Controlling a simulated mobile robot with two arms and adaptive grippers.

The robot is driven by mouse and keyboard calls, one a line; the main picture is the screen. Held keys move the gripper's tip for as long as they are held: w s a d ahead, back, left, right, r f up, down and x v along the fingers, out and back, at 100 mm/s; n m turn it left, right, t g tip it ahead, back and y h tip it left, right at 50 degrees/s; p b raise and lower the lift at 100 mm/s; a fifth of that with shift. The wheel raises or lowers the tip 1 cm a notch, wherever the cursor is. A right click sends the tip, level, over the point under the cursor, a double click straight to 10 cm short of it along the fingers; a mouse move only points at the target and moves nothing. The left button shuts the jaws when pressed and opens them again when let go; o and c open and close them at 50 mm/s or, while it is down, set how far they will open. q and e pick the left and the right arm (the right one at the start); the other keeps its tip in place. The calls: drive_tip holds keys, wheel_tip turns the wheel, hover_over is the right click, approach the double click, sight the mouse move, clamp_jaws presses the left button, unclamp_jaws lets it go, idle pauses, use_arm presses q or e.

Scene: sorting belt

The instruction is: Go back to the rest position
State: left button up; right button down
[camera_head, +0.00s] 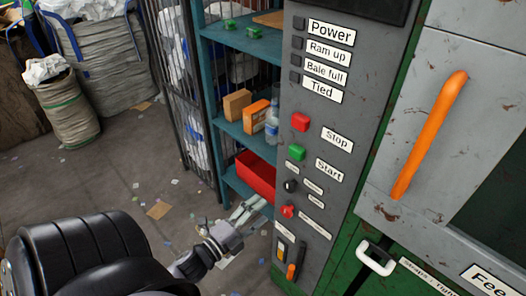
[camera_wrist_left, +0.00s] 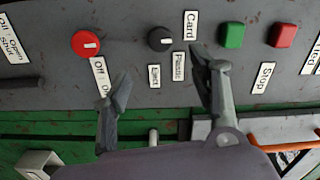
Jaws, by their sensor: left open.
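My left gripper (camera_head: 252,208) reaches in from the bottom left of the head view, just left of the lower part of the grey control panel (camera_head: 318,130). In the left wrist view my left gripper (camera_wrist_left: 160,78) is open with nothing between its two fingers. The panel face (camera_wrist_left: 60,70) lies ahead of the fingers, with a black knob (camera_wrist_left: 160,39) above and between them and a red knob (camera_wrist_left: 86,43) to the left. I cannot tell whether a fingertip touches the panel. My right gripper is in neither view.
A blue shelf (camera_head: 243,133) with a red bin (camera_head: 256,176) and boxes stands left of the panel. Green (camera_head: 297,153) and red (camera_head: 300,122) buttons and an orange handle (camera_head: 429,134) stick out. Filled sacks (camera_head: 101,62) stand at back left; the littered floor between is mostly open.

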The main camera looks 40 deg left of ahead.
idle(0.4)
use_arm(q)
drive_tip(key=s+d+f+n+g+y, duration=0.1)
drive_tip(key=s+f+n+g, duration=0.15)
drive_tip(key=f, duration=0.75)
drive_tip(key=s+d+f+n+g+b, duration=0.1)
drive_tip(key=s+f+n+g, duration=0.15)
drive_tip(key=f, duration=0.65)
drive_tip(key=s+d+f+n+g+y, duration=0.1)
drive_tip(key=s+f+n+g, duration=0.2)
drive_tip(key=f, duration=0.7)
drive_tip(key=s+d+f+n+g, duration=0.3)
drive_tip(key=s+f, duration=0.6)
drive_tip(key=s, duration=0.3)
drive_tip(key=s+d+f+n+g, duration=0.3)
drive_tip(key=s+f+g, duration=0.3)
drive_tip(key=s+f, duration=0.3)
drive_tip(key=s, duration=0.3)
drive_tip(key=shift+d+h+b, duration=0.35)
drive_tip(key=shift+h+b, duration=0.05)
